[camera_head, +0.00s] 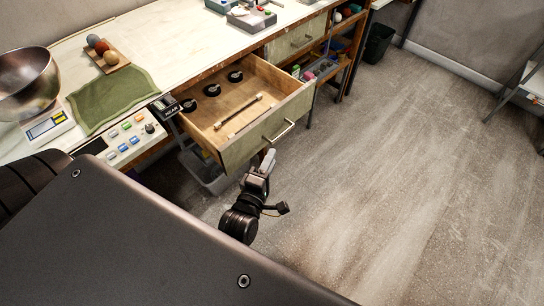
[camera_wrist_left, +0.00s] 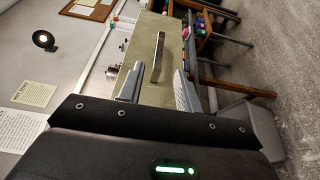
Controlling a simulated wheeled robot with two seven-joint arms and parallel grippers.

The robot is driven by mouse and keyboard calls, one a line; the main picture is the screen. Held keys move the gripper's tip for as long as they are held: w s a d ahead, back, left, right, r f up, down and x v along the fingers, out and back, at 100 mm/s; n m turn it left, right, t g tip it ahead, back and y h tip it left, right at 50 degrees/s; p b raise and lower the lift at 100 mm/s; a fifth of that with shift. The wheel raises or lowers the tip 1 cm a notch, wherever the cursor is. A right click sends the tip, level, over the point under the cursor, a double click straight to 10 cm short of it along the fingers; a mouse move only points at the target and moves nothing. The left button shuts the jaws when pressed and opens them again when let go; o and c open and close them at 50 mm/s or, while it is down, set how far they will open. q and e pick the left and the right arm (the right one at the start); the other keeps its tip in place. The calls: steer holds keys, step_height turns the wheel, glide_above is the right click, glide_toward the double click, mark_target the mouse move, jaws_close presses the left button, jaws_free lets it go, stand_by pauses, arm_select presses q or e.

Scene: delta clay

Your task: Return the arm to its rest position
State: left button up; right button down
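My left gripper (camera_head: 267,160) is in front of the pulled-out drawer, just below its bar handle (camera_head: 284,132) in the head view. In the left wrist view the two fingers (camera_wrist_left: 158,88) are spread with nothing between them. The handle (camera_wrist_left: 158,58) shows ahead, beyond the fingertips and apart from them. The drawer front (camera_wrist_left: 152,32) is pale green. The wooden drawer (camera_head: 229,115) is open and holds three dark round pieces and a thin rod (camera_head: 238,111). My right gripper is in neither view.
The workbench (camera_head: 172,39) carries a metal bowl (camera_head: 25,80) on a scale, a green cloth (camera_head: 113,98), a board with balls (camera_head: 104,57) and a button panel (camera_head: 131,137). A dark bin (camera_head: 379,43) stands at the back. The floor (camera_head: 400,170) to the right is clear.

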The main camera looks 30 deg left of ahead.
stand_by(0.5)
arm_select(q)
steer(key=s+d+f+m+g+h, duration=0.1)
steer(key=s+f+m+g, duration=0.3)
steer(key=f, duration=0.7)
steer(key=s+d+f+m+g+h, duration=0.15)
steer(key=s+f+m, duration=0.25)
steer(key=f+m, duration=0.5)
steer(key=s+d+f+m+g+h, duration=0.1)
steer(key=s+f+m+g, duration=0.25)
steer(key=f, duration=0.95)
steer(key=s+a+f+m+g, duration=0.1)
steer(key=s+a+f+g, duration=0.1)
steer(key=s+a+f, duration=0.2)
steer(key=s+a+f+m+g+y+p, duration=0.1)
steer(key=s+a+f+m+g, duration=0.1)
steer(key=s+f, duration=0.5)
steer(key=s+a+f+m+g+y, duration=0.1)
steer(key=s+a+f+g, duration=0.3)
steer(key=s, duration=0.8)
steer(key=shift+a+f+m, duration=0.65)
steer(key=shift+a+f, duration=0.1)
steer(key=shift+a, duration=0.55)
steer(key=shift+w, duration=0.1)
